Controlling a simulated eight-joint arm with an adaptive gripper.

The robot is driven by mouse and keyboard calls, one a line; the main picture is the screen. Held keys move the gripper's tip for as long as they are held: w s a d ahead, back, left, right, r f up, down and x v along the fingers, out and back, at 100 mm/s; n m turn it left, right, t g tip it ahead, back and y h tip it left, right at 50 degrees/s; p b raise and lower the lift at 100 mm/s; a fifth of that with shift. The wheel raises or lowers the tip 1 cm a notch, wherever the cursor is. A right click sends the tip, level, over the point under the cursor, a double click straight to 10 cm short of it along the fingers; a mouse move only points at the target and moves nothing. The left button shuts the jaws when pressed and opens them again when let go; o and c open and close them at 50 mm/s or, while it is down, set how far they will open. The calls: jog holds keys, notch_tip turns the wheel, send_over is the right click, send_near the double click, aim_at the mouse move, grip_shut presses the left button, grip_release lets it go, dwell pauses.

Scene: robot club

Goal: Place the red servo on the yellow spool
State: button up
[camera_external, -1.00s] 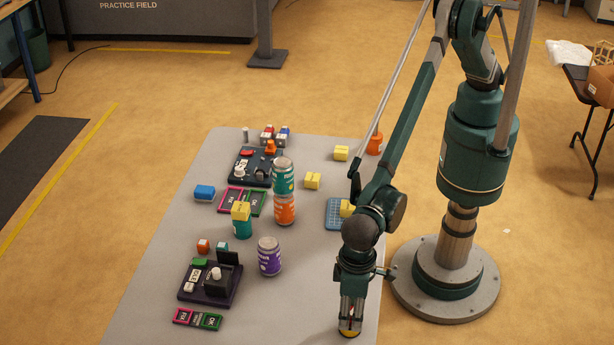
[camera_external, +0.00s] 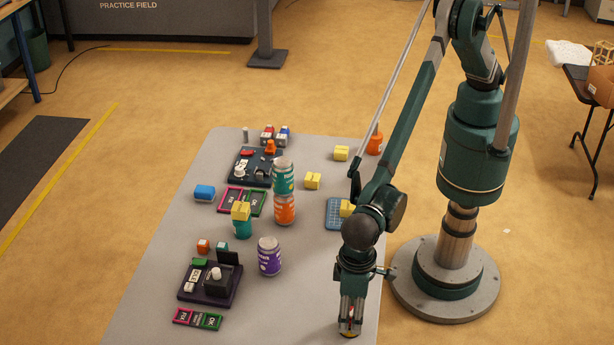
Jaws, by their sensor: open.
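My gripper (camera_external: 350,328) points straight down over the front right part of the grey table. Its jaws are open. A small red part, probably the red servo (camera_external: 351,313), shows between the fingers, mostly hidden by them. Just below the fingertips a bit of yellow, probably the yellow spool (camera_external: 348,334), shows at table level. I cannot tell whether the red part touches the yellow one.
On the grey table (camera_external: 160,270), a purple can (camera_external: 269,256) stands left of my gripper. A teal can (camera_external: 283,172) stands at or behind an orange can (camera_external: 285,210). A dark fixture (camera_external: 232,294) lies front left. Yellow blocks (camera_external: 312,180) lie farther back.

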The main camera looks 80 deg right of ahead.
notch_tip(320, 180, up, 12)
dwell(0.6)
jog(key=shift+f, duration=0.1)
dwell(0.4)
dwell(0.5)
